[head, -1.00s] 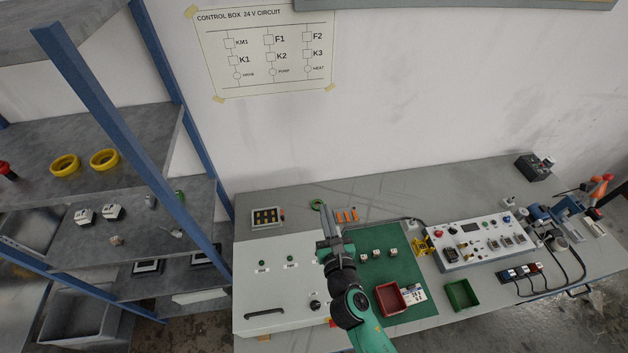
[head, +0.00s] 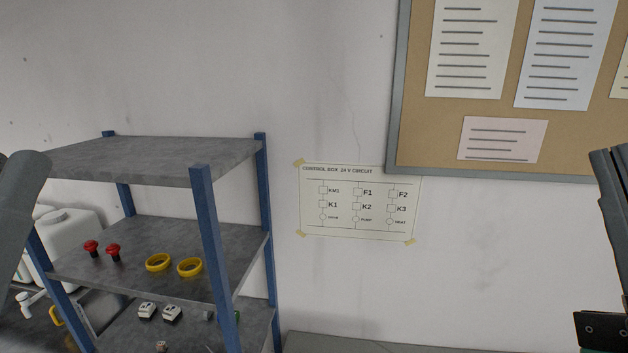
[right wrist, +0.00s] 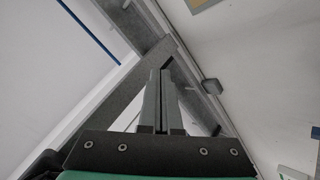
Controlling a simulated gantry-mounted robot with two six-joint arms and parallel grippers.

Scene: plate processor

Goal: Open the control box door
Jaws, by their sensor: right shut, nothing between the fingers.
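The control box and its door are not in view; the head view now looks at the wall and shelf. My right gripper (head: 612,180) stands upright at the right edge of the head view, partly cut off. In the right wrist view its two grey fingers (right wrist: 163,90) are together with nothing between them, raised clear of any object. A grey part, which seems to belong to my left arm, cuts into the head view's left edge; no left fingers can be made out.
A shelf with blue posts (head: 212,240) stands at left, holding red knobs (head: 113,255), yellow rings (head: 158,263) and white parts (head: 172,314). A control box circuit sheet (head: 360,200) and a corkboard (head: 580,120) hang on the wall. A strip of grey bench (head: 350,342) shows below.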

